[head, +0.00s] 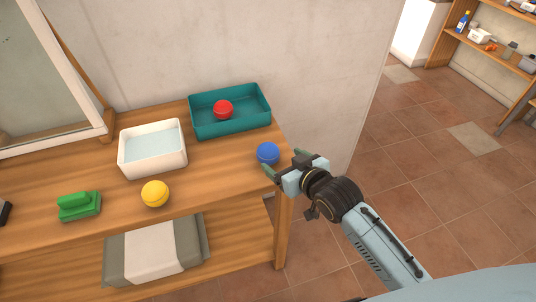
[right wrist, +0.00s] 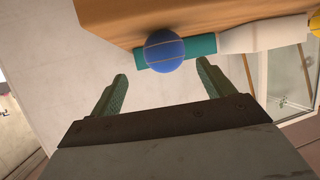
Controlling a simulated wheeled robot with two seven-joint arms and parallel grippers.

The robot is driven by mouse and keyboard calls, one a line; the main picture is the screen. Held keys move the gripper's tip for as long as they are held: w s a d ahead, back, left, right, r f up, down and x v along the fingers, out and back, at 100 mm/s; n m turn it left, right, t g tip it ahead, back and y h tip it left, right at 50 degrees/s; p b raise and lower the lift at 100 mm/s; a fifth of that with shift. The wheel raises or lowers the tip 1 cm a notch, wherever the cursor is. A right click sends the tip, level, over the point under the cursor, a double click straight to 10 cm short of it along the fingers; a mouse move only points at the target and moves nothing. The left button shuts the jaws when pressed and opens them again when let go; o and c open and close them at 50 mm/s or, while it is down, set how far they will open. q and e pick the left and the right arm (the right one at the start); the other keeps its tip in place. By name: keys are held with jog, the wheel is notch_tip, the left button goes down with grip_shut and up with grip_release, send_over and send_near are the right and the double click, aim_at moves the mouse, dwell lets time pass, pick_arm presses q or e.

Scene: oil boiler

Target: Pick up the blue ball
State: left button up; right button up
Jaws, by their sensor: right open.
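The blue ball (head: 268,153) rests on the wooden table near its right edge, in front of the teal tray. My right gripper (head: 282,162) is at the table's right edge, just right of the ball, with its fingers pointing toward it. In the right wrist view the ball (right wrist: 164,50) appears beyond the fingertips, centred between the two green fingers (right wrist: 161,70). The fingers are apart and nothing is held. I cannot tell from these views whether a finger touches the ball. My left gripper shows in neither view.
The teal tray (head: 230,128) holds a red ball (head: 223,110). A white basin (head: 122,150), a yellow ball (head: 155,194) and a green brush-like block (head: 80,206) stand on the table (head: 215,185). A framed pane leans at the back left. Tiled floor is open at the right.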

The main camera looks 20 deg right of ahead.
aim_at(274, 157)
jog(key=x, duration=0.2)
jog(key=b+x, duration=0.1)
jog(key=x, duration=0.4)
jog(key=shift+w+a+f, duration=0.1)
jog(key=shift+a+f, duration=0.1)
jog(key=shift+a, duration=0.3)
jog(key=c, duration=1.2)
